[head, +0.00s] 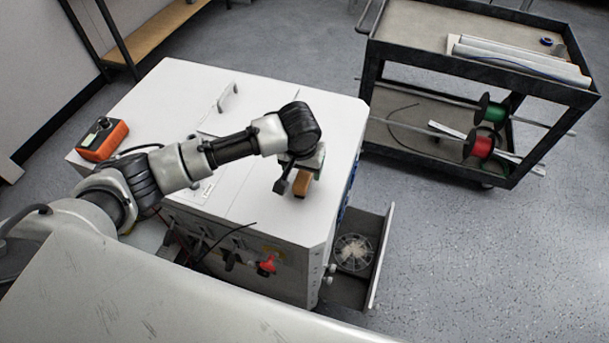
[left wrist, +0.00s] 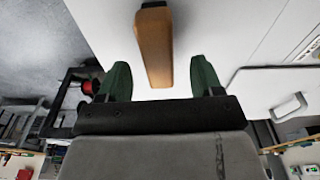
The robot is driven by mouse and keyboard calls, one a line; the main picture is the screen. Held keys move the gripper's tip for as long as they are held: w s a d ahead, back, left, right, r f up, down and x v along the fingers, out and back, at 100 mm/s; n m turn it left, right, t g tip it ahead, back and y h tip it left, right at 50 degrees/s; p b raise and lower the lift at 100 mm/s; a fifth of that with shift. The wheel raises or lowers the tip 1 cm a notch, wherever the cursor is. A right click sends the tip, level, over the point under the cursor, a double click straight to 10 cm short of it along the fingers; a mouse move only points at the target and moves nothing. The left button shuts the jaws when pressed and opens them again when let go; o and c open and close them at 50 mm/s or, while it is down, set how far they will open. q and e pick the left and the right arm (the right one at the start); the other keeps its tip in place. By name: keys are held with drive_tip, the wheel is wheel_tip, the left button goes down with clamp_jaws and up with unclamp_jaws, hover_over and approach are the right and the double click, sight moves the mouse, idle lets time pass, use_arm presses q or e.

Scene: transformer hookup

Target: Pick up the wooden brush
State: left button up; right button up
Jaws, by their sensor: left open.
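The wooden brush (head: 301,185) lies on the white top of the cabinet (head: 240,195), near its right front part. Only its orange-brown wooden part shows clearly in the head view. In the left wrist view the brush (left wrist: 153,48) extends from the top edge toward the gap between the fingers, with a dark part at its far end. My left gripper (head: 293,184) is over the brush, pointing down. In the left wrist view its two green fingertips (left wrist: 155,82) are apart, one on each side of the brush's line, with no visible contact. My right gripper is not in view.
An orange meter (head: 102,140) sits at the cabinet's left corner. A drawer (head: 378,262) with a clear round container stands open at the cabinet's right. A black cart (head: 470,65) with red and green spools is at the back right. Floor between is clear.

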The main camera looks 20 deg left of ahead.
sight(304, 172)
use_arm(q)
drive_tip(key=f, duration=0.5)
drive_tip(key=shift+w+p, duration=0.35)
drive_tip(key=shift+p, duration=0.05)
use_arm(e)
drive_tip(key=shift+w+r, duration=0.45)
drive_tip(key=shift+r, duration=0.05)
use_arm(q)
drive_tip(key=shift+d, duration=0.1)
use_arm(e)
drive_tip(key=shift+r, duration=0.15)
use_arm(q)
drive_tip(key=c, duration=1)
drive_tip(key=shift+c, duration=0.2)
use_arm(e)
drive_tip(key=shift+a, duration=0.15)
use_arm(q)
wheel_tip(304, 172, up, 4)
drive_tip(key=shift+r+b, duration=0.2)
drive_tip(key=shift+b, duration=0.25)
drive_tip(key=w+d+r+b, duration=0.2)
drive_tip(key=d+r, duration=0.4)
drive_tip(key=d, duration=0.5)
drive_tip(key=shift+w+r+b, duration=0.35)
drive_tip(key=shift+w, duration=0.45)
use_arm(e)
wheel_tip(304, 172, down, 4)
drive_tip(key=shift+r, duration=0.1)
